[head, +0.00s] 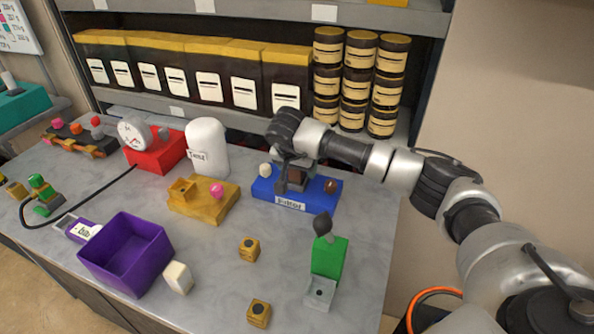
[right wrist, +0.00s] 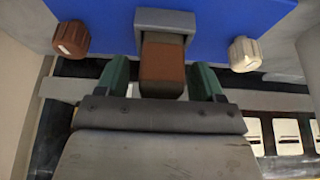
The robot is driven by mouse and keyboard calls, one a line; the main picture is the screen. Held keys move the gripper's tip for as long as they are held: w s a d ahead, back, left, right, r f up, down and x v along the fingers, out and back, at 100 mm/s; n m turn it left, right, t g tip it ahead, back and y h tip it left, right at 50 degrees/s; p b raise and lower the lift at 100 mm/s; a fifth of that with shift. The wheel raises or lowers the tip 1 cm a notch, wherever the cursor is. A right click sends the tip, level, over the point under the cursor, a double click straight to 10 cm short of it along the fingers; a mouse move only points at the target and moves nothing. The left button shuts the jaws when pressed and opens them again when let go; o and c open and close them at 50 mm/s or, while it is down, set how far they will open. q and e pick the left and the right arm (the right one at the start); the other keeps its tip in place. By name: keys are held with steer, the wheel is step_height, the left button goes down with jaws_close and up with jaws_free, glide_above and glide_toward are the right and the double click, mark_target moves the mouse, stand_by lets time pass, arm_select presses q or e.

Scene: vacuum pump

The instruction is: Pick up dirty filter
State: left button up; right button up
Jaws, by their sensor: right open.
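The dirty filter (right wrist: 162,62) looks like a brown block sitting in a grey holder (right wrist: 165,20) on the blue base (head: 265,190). In the head view the brown block (head: 296,174) is partly hidden by my right gripper (head: 293,183). In the right wrist view my right gripper (right wrist: 161,80) is open, with one green fingertip on each side of the brown block. A gap shows between each finger and the block. My left gripper is not in view.
A white knob (head: 265,170) and a brown knob (head: 332,186) flank the holder. A white tank (head: 207,148) stands left of the blue base, and a green part (head: 329,257) in front. A purple bin (head: 127,253) stands front left. Shelves rise behind.

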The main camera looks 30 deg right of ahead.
steer(key=shift+f, duration=0.15)
steer(key=c, duration=1)
